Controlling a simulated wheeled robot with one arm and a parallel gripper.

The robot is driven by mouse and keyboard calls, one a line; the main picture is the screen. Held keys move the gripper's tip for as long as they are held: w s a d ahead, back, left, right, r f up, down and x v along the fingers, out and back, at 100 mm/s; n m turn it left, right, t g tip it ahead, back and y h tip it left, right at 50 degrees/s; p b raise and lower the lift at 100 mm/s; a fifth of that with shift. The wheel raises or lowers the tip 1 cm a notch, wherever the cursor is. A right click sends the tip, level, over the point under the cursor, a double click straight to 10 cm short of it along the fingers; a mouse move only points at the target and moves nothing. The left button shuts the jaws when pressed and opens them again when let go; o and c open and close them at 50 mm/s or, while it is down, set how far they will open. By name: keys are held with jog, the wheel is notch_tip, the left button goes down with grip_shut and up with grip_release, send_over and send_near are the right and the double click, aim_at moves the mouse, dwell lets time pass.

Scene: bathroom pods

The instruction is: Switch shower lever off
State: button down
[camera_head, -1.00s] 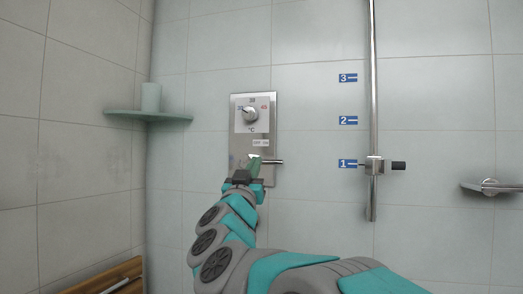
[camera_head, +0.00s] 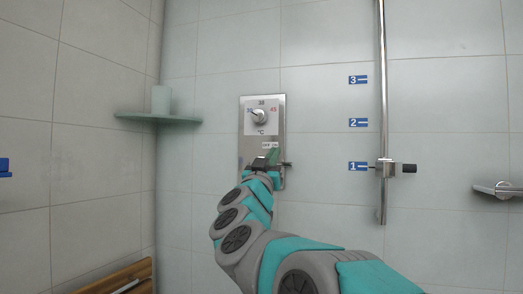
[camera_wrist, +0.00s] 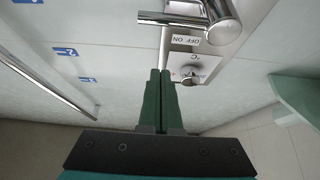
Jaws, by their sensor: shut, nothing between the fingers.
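The shower panel (camera_head: 246,142) is a steel plate on the tiled wall, with a temperature dial (camera_head: 260,117) and an "OFF ON" label (camera_head: 270,145). The shower lever (camera_head: 288,165) is a chrome bar low on the panel; only its right end shows past my gripper (camera_head: 272,156). In the wrist view the lever (camera_wrist: 168,19) lies across the top, with its thick round end (camera_wrist: 228,28) beside the label (camera_wrist: 189,41). My gripper (camera_wrist: 160,73) has its green fingers together and empty, in front of the panel near the lever. Contact cannot be told.
A vertical rail (camera_head: 381,80) with a slider (camera_head: 388,168) stands to the right. A chrome fitting (camera_head: 497,189) is on the right wall area. A wooden seat (camera_head: 115,279) is low left.

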jog(key=shift+w+d+f+b, duration=0.1)
jog(key=shift+w+d+f, duration=0.2)
jog(key=shift+w, duration=0.5)
jog(key=shift+w+d+f+b, duration=0.1)
jog(key=shift+w+d+f, duration=0.15)
jog(key=shift+w, duration=0.5)
jog(key=shift+w+d+f+b, duration=0.1)
jog(key=shift+w+d+f, duration=0.2)
jog(key=shift+w, duration=0.5)
jog(key=shift+s+d+m, duration=0.1)
jog(key=shift+m, duration=0.3)
jog(key=shift+f+m+g+h, duration=0.15)
jog(key=shift+m+g+h, duration=0.25)
jog(key=shift+h, duration=0.2)
